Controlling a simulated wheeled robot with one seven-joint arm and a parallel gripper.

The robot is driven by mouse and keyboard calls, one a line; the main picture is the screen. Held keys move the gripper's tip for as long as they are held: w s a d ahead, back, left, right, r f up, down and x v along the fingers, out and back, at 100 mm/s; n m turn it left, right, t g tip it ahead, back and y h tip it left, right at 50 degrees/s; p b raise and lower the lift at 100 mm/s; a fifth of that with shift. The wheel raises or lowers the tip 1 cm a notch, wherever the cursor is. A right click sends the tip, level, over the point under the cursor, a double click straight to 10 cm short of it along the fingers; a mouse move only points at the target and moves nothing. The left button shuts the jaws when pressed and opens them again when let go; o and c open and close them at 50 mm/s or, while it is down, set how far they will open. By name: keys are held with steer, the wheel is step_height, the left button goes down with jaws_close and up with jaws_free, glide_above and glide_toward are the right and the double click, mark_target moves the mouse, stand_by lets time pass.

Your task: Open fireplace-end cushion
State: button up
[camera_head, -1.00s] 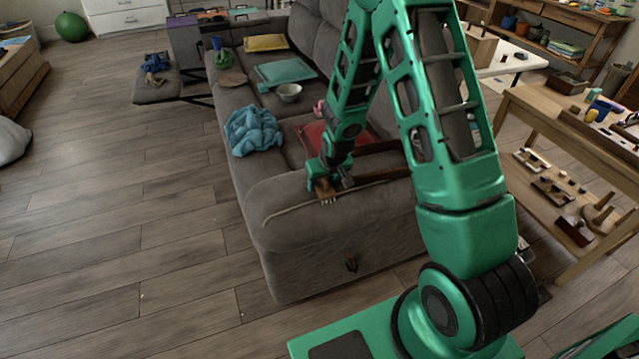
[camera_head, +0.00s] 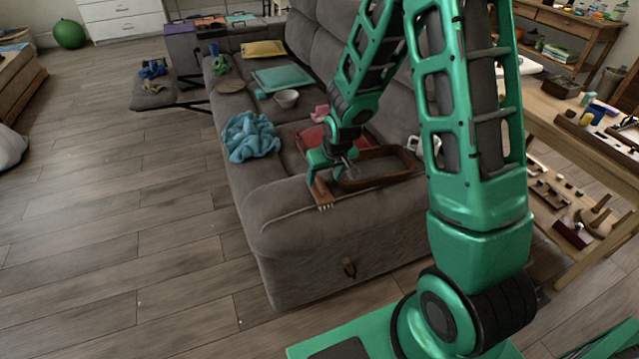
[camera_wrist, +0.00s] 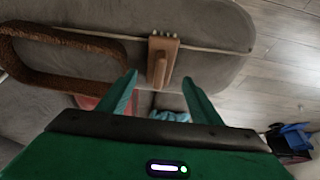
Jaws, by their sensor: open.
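A grey sofa (camera_head: 290,260) has its near padded end cushion (camera_head: 270,215) facing me, with a pale seam or cord across it. A small wooden piece with a handle-like bar and pale pegs at one end (camera_head: 322,194) lies on that end; it also shows in the wrist view (camera_wrist: 160,62). My gripper (camera_head: 330,165) is just over the cushion, beside the wooden piece. In the wrist view my gripper (camera_wrist: 160,92) is open, with the bar ahead between its fingers and no contact visible. The cushion looks closed.
A brown oval frame (camera_head: 400,174) lies on the sofa close to my gripper. A red item (camera_head: 308,138), a blue cloth (camera_head: 250,136) and a bowl (camera_head: 287,98) lie on the seats. A wooden workbench (camera_head: 560,122) stands at right.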

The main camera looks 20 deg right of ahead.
steer(key=shift+v, duration=1.8)
steer(key=shift+d, duration=0.1)
steer(key=s+d+r+m+g, duration=0.1)
steer(key=s+d+r, duration=0.3)
steer(key=s, duration=0.4)
steer(key=s+d+r+m+g, duration=0.1)
steer(key=s+d+r+m, duration=0.1)
steer(key=s+d+r, duration=0.2)
steer(key=s+d+r+m+g, duration=0.1)
steer(key=s+d+r, duration=0.4)
steer(key=s, duration=0.9)
step_height(320, 180, up, 3)
steer(key=shift+s+r+m+g+h, duration=0.2)
steer(key=shift+m+g+h, duration=0.2)
steer(key=shift+m, duration=0.2)
steer(key=shift+m+g+y, duration=0.3)
steer(key=shift+m+y, duration=0.2)
steer(key=shift+m, duration=0.1)
steer(key=s, duration=0.2)
steer(key=s+r, duration=0.1)
steer(key=s, duration=0.1)
steer(key=s+a, duration=0.1)
steer(key=s, duration=0.2)
steer(key=shift+a+r, duration=0.1)
steer(key=shift+r, duration=0.2)
steer(key=c, duration=0.6)
steer(key=shift+s, duration=0.1)
steer(key=shift+c, duration=1)
steer(key=shift+a, duration=0.15)
